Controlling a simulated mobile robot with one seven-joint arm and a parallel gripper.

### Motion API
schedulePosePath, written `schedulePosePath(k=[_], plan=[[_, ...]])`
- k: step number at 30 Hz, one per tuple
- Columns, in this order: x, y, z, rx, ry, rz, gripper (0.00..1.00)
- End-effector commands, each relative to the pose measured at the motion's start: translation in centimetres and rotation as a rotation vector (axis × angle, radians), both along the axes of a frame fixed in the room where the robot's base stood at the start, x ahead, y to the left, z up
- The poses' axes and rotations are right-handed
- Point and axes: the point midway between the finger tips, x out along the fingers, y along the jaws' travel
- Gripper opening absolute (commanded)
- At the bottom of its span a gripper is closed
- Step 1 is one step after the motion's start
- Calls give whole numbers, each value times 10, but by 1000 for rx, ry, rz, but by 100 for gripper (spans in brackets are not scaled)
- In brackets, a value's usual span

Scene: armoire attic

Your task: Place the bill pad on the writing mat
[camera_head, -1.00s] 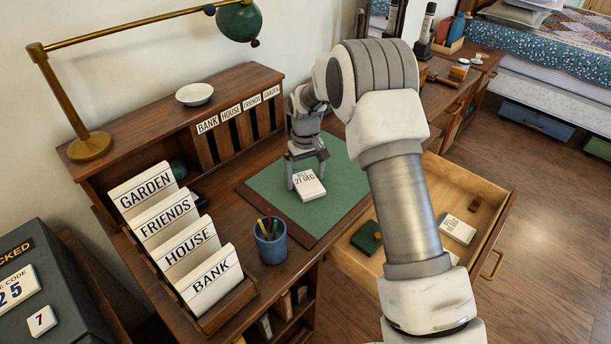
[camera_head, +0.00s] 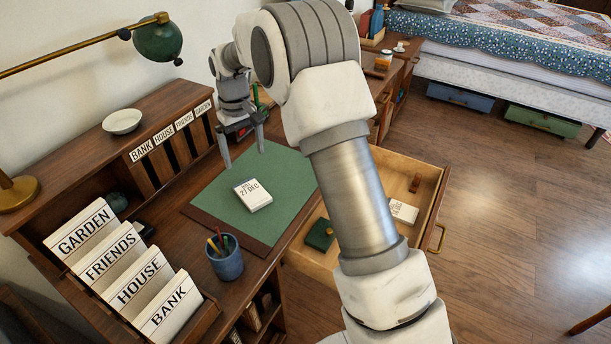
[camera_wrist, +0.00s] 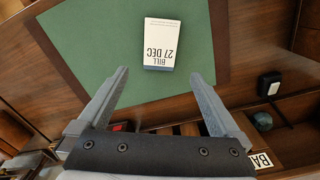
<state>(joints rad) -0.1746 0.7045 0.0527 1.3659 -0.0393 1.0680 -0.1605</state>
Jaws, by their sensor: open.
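The bill pad (camera_head: 252,195), a white block marked "BILL 27 DEC", lies flat on the green writing mat (camera_head: 285,172) with its dark brown edging. In the wrist view the bill pad (camera_wrist: 161,45) lies on the green mat (camera_wrist: 92,40), beyond my fingertips. My gripper (camera_head: 243,158) is above the far part of the mat, behind the pad in the head view. Its two fingers are spread and empty in the wrist view (camera_wrist: 160,78), and they are apart from the pad.
An open drawer (camera_head: 436,195) at the right holds a dark green box (camera_head: 320,234) and a white pad (camera_head: 403,211). A blue pen cup (camera_head: 226,262) stands in front of the mat. Labelled card files (camera_head: 125,270) stand left, below the brass lamp (camera_head: 158,40).

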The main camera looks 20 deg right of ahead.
Motion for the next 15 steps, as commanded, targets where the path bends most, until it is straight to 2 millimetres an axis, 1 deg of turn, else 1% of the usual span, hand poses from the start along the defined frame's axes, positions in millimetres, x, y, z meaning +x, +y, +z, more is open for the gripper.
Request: schedulePosePath(k=[2, 5, 9, 11, 15], plan=[[-5, -4, 14, 2, -17, -10, 100], [-17, -14, 41, 5, -45, -31, 100], [-45, -31, 83, 11, -95, -69, 100], [-58, -38, 100, 14, -119, -87, 100], [-93, -54, 133, 21, -168, -127, 100]])
